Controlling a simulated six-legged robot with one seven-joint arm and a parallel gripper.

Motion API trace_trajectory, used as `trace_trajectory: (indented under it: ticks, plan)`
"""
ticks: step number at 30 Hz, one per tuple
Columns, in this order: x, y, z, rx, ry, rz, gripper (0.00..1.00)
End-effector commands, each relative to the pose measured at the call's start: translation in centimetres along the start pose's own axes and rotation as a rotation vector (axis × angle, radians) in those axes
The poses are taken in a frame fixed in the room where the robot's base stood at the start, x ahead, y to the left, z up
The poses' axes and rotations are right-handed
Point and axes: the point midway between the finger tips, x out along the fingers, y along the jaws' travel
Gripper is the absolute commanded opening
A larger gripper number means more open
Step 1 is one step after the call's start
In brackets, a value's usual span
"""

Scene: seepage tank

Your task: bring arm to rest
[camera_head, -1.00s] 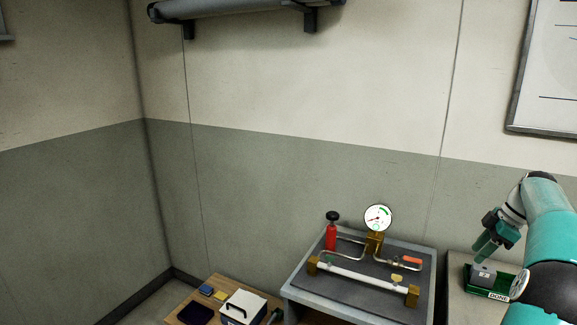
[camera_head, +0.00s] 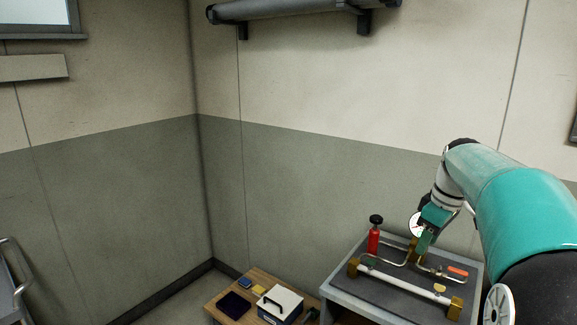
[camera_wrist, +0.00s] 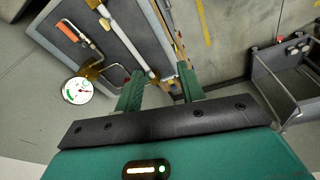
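My arm reaches in from the right in the head view, its gripper (camera_head: 426,238) in the air in front of the test rig, hiding part of the dial gauge (camera_head: 416,224). In the wrist view the two green fingers (camera_wrist: 160,84) stand apart with nothing between them. The rig has a white pipe (camera_head: 405,282) between brass blocks, a red cylinder (camera_head: 374,241) with a black knob and an orange-handled valve (camera_head: 457,270). The wrist view also shows the gauge (camera_wrist: 77,91) and the orange handle (camera_wrist: 76,34).
The rig stands on a grey-edged bench (camera_head: 343,300). Left of it, a low wooden table (camera_head: 222,299) holds a white box (camera_head: 280,303), a dark tray (camera_head: 235,305) and small pads. A metal cart (camera_head: 14,276) is at the far left. The air above the low table is clear.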

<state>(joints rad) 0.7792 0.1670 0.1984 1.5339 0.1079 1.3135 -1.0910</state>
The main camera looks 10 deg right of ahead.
Motion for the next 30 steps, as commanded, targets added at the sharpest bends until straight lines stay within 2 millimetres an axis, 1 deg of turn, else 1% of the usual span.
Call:
trace_trajectory:
  ticks: [1, 4, 5, 6, 8, 9, 13, 15, 17, 18, 21, 24, 27, 30]
  plan:
    - [-0.5, -2.8, -1.0, 0.016, -0.005, 0.023, 0.39]
    - [-0.9, -7.6, -2.2, 0.071, -0.001, 0.064, 0.39]
    - [-1.0, -9.1, -2.4, 0.088, 0.003, 0.076, 0.39]
    - [-1.1, -11.0, -2.5, 0.11, 0.011, 0.09, 0.39]
    - [-1.1, -13.7, -2.6, 0.146, 0.025, 0.111, 0.39]
    - [-1.1, -15.5, -2.5, 0.167, 0.038, 0.124, 0.39]
    - [-0.6, -21.0, -1.6, 0.242, 0.089, 0.152, 0.39]
    - [-0.1, -23.7, -0.8, 0.283, 0.123, 0.16, 0.39]
    - [0.4, -25.9, 0.0, 0.317, 0.154, 0.162, 0.39]
    - [0.8, -27.4, 0.6, 0.339, 0.176, 0.16, 0.39]
    - [2.1, -30.3, 2.2, 0.394, 0.228, 0.147, 0.39]
    - [3.2, -32.2, 3.4, 0.435, 0.265, 0.13, 0.39]
    - [3.8, -33.2, 4.0, 0.461, 0.287, 0.118, 0.39]
    - [4.0, -33.5, 4.2, 0.469, 0.291, 0.114, 0.39]
